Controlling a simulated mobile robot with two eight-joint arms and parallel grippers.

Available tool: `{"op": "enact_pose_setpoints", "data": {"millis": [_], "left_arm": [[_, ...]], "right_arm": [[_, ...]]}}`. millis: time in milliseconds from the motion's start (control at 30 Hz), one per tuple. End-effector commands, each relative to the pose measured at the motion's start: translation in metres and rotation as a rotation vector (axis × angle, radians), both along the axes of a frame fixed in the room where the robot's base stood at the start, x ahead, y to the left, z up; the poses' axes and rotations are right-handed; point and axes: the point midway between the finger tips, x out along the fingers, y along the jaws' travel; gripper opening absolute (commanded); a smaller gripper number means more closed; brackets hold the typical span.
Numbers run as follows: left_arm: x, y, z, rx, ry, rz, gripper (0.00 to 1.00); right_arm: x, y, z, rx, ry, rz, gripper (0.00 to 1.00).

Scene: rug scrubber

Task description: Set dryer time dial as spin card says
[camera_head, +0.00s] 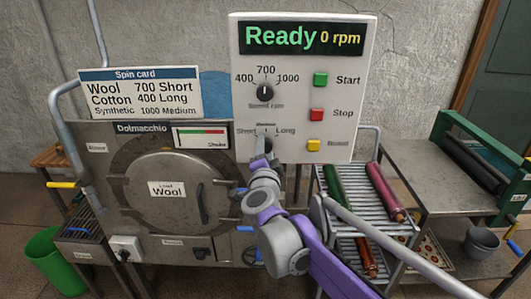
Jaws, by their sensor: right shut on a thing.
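The spin card (140,93) stands on top of the machine and reads Wool 700 Short, Cotton 400 Long, Synthetic 1000 Medium. The load label (166,188) on the round door reads Wool. The white control panel (345,85) carries the spin rpm dial (265,92), whose mark seems to point up at 700. Below it is the time dial (265,143), with Short at left, Medium above and Long at right. My right gripper (262,158) is shut on the time dial and hides part of it; its pointer direction is unclear. My left gripper is not in view.
The panel display (303,38) reads Ready 0 rpm. Start (320,79), Stop (317,114) and a yellow button (314,145) sit right of the dials. A rack (345,207) with rolled rugs stands to the right. A green bucket (55,261) is at lower left.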

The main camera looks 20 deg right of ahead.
Motion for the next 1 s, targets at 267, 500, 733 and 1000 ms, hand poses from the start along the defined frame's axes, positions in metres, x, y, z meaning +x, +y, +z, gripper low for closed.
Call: {"op": "enact_pose_setpoints", "data": {"millis": [267,500,733,1000], "left_arm": [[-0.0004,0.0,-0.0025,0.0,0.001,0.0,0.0],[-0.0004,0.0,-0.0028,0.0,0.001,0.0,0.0],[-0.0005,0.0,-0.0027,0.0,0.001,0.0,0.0],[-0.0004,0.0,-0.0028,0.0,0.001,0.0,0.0]], "right_arm": [[0.0,0.0001,0.0004,-0.076,0.021,-0.001,0.0],[0.0001,0.0,0.0006,-0.088,0.025,0.0,0.0],[0.0001,0.0,0.0006,-0.088,0.025,0.0,0.0],[0.0001,0.0001,0.0004,-0.087,0.025,0.0,0.81]]}}
